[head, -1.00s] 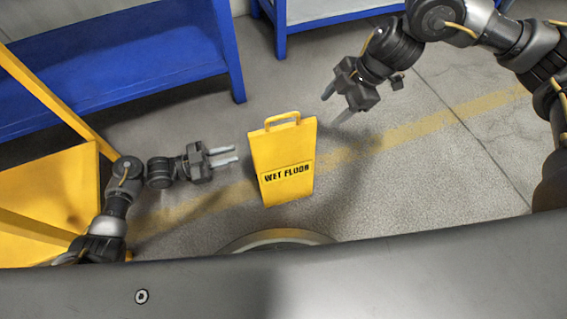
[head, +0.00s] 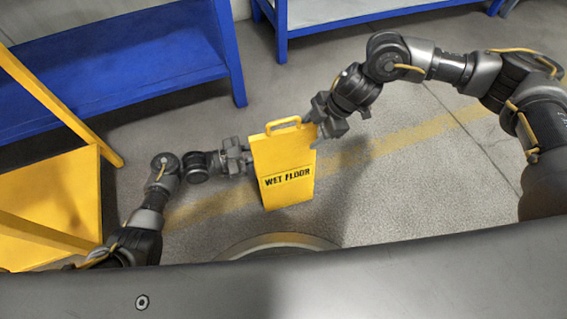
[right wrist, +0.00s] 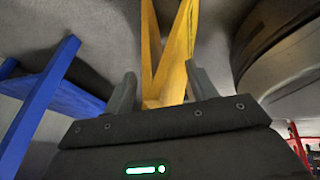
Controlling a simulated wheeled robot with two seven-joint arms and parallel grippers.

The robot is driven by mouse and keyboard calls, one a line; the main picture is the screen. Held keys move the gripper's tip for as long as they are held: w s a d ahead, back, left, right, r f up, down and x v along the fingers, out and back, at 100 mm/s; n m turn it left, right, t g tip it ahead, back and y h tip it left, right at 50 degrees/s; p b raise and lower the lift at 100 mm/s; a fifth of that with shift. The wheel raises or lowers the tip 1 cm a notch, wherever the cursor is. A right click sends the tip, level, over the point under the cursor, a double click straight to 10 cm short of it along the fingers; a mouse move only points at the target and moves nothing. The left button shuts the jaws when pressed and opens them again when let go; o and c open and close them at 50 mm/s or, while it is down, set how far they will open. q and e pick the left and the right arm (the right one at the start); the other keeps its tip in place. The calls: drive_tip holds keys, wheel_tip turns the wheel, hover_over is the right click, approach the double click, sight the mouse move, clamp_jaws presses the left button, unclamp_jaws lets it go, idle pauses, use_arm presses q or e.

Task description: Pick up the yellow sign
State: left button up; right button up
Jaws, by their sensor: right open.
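The yellow sign (head: 284,190), marked WET FLOOR, stands upright on the floor in the middle of the head view, with a handle loop on top. My right gripper (head: 318,136) is at its upper right edge. In the right wrist view the two fingers (right wrist: 161,90) are apart, with the yellow sign (right wrist: 168,60) showing between and beyond them. My left gripper (head: 250,160) is at the sign's left edge; its fingertips are mostly hidden there, so I cannot tell whether they grip it.
A blue shelf (head: 120,80) stands at the upper left, another blue-framed unit (head: 282,30) at the top. A yellow structure (head: 60,195) is at the left beside my left arm. The grey floor right of the sign is clear, with a yellow stripe (head: 385,142).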

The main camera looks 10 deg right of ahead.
use_arm(q)
drive_tip(key=shift+d, duration=0.4)
use_arm(e)
drive_tip(key=shift+a+f, duration=0.15)
drive_tip(key=shift+f, duration=0.2)
use_arm(q)
clamp_jaws()
use_arm(e)
drive_tip(key=c, duration=0.5)
drive_tip(key=shift+w, duration=0.1)
clamp_jaws()
drive_tip(key=shift+r, duration=0.1)
